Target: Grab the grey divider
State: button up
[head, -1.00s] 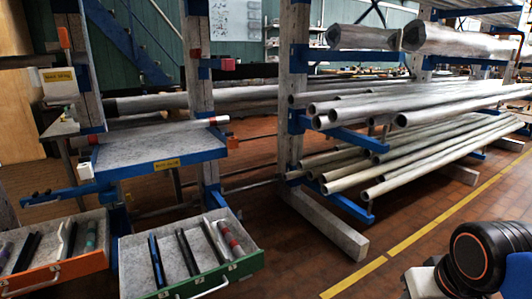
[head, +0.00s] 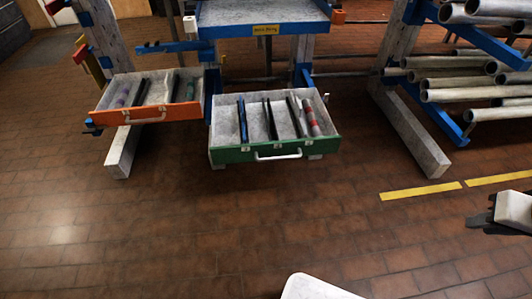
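The green-fronted drawer (head: 228,155) is pulled out in the middle of the head view. Inside it stand a blue strip (head: 243,119), a dark strip (head: 270,119) and another dark strip (head: 293,114) with a pale grey face beside it. A grey rod with red bands (head: 311,118) lies at its right side. I cannot tell for certain which strip is the grey divider. My gripper (head: 481,222) shows only partly at the right edge, in dark and grey parts, well apart from the drawer. Whether its fingers are open is not clear.
An orange-fronted drawer (head: 150,114) with strips and coloured rods is open to the left. A blue-edged shelf (head: 225,30) is above. Rack feet (head: 425,150) and projecting pipes (head: 500,112) stand right. The brick floor (head: 190,220) in front is clear.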

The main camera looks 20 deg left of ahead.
aim_at(297, 108)
jog(key=i+j, duration=0.1)
jog(key=i, duration=0.4)
jog(key=i+u, duration=0.3)
jog(key=u, duration=0.15)
jog(key=i+u, duration=0.3)
jog(key=u, duration=0.85)
